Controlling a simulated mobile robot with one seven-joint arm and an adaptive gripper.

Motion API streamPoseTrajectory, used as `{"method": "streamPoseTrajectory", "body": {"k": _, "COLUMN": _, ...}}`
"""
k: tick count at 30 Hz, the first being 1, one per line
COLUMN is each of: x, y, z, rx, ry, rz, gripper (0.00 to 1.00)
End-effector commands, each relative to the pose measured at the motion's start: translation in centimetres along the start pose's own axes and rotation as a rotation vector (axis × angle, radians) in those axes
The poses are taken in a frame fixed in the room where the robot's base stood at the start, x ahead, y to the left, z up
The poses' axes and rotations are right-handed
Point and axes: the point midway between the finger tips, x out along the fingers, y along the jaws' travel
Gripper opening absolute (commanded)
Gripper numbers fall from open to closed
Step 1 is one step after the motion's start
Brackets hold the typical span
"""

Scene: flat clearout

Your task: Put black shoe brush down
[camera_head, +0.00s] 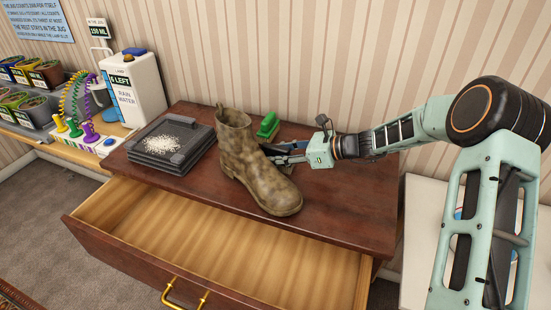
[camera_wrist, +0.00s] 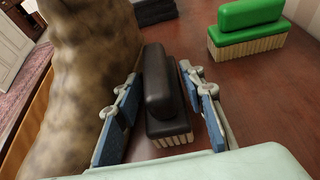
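The black shoe brush (camera_wrist: 165,92), with a dark rounded handle and pale bristles, shows in the wrist view between the two fingers of my gripper (camera_wrist: 160,72). A narrow gap shows between the brush and each finger, so the gripper looks open around it. The brush appears upright, bristles down, on the dark red-brown dresser top (camera_head: 345,205). In the head view my gripper (camera_head: 283,152) reaches in from the right behind the brown boot (camera_head: 243,165); the boot hides most of the brush there.
The boot (camera_wrist: 85,75) stands close to the left finger. A green brush (camera_head: 268,125) lies behind, also in the wrist view (camera_wrist: 245,30). A dark stack with white grains (camera_head: 170,143) sits left. The drawer (camera_head: 230,240) is open and empty. The dresser top's right side is clear.

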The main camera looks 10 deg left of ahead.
Motion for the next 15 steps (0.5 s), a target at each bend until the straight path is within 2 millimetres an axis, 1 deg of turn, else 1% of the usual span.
{"method": "streamPoseTrajectory", "body": {"k": 2, "x": 0.42, "y": -0.07, "z": -0.05, "rx": 0.000, "ry": 0.000, "rz": -0.002, "gripper": 0.37}}
{"method": "streamPoseTrajectory", "body": {"k": 7, "x": 0.40, "y": -0.08, "z": -0.02, "rx": 0.000, "ry": 0.001, "rz": -0.002, "gripper": 0.37}}
{"method": "streamPoseTrajectory", "body": {"k": 8, "x": 0.40, "y": -0.08, "z": -0.03, "rx": 0.000, "ry": 0.001, "rz": -0.002, "gripper": 0.35}}
{"method": "streamPoseTrajectory", "body": {"k": 15, "x": 0.38, "y": -0.06, "z": -0.03, "rx": -0.001, "ry": 0.001, "rz": -0.002, "gripper": 0.08}}
